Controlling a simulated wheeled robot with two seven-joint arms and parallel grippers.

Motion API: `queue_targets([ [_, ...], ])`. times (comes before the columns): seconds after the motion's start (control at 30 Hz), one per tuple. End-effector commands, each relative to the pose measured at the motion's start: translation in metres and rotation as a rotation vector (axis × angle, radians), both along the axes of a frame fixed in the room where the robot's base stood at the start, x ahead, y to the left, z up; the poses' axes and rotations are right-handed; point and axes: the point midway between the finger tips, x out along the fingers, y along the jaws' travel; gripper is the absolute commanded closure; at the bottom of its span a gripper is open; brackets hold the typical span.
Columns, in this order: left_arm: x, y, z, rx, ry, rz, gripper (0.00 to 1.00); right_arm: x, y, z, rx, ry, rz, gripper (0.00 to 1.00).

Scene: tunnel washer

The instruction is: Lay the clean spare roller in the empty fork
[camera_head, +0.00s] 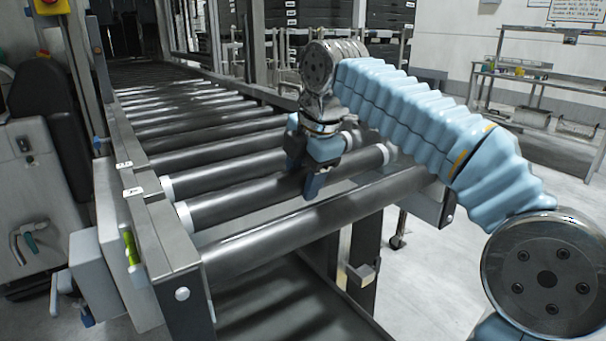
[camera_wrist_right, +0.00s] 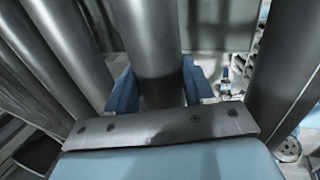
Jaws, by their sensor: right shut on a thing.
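My right gripper (camera_head: 305,172) reaches down from above onto a dark grey roller (camera_head: 235,204) with white end collars, second from the front of the conveyor. Its blue fingers straddle this roller. The right wrist view shows the roller (camera_wrist_right: 150,45) between the two fingers (camera_wrist_right: 158,95). The roller lies along the other rollers, its left collar close to the left side rail. I cannot tell whether its ends sit in the fork, as the end seats are not clear. My left gripper is not in view.
The front roller (camera_head: 320,218) lies close in front of the held one. Another white-collared roller (camera_head: 250,168) lies just behind. The left side rail (camera_head: 150,215) carries small white labels. A grey bench (camera_head: 530,78) stands at the back right, with open floor before it.

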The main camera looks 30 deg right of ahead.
Motion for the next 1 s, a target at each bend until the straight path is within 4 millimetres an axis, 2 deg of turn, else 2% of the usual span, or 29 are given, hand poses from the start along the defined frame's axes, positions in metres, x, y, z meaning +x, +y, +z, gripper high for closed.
queue_targets([
  [0.37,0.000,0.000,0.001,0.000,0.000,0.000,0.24,0.000,0.000,0.002,0.000,-0.004,0.000,1.00],
  [0.4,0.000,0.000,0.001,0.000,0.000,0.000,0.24,0.000,0.000,0.002,0.000,-0.004,0.000,0.44],
  [0.57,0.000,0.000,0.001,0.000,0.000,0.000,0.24,0.000,0.000,0.002,0.000,-0.003,0.000,0.20],
  [0.87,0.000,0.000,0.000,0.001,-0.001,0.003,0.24,0.000,0.000,-0.001,0.000,0.003,0.000,0.18],
  [1.0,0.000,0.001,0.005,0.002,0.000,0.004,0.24,-0.003,0.000,0.014,0.000,-0.002,0.000,0.18],
])
